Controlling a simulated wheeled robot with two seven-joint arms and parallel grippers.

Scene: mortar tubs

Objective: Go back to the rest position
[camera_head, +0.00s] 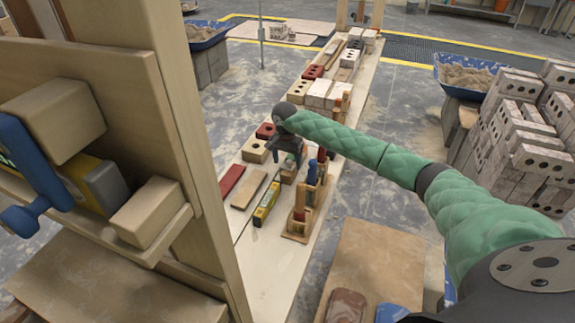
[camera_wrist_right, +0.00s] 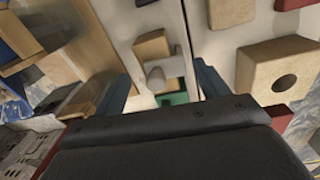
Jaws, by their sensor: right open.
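My right arm, in a green quilted sleeve, comes in from the right in the head view and reaches out over the long pale bench (camera_head: 270,258). Its dark gripper (camera_head: 288,160) is over the bench, among bricks and tools. In the right wrist view the two fingers of the right gripper (camera_wrist_right: 162,92) stand apart. Beyond and between them show a tan block (camera_wrist_right: 152,47), a rounded grey piece and a green piece; I cannot tell whether anything touches the fingers. My left gripper is not in view.
A wooden rack (camera_head: 298,232) with upright tools stands close to the gripper. A yellow level (camera_head: 266,202) lies to its left. A wooden shelf frame (camera_head: 120,90) fills the left. Stacked bricks (camera_head: 520,140) and a blue mortar tub (camera_head: 462,92) stand at right.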

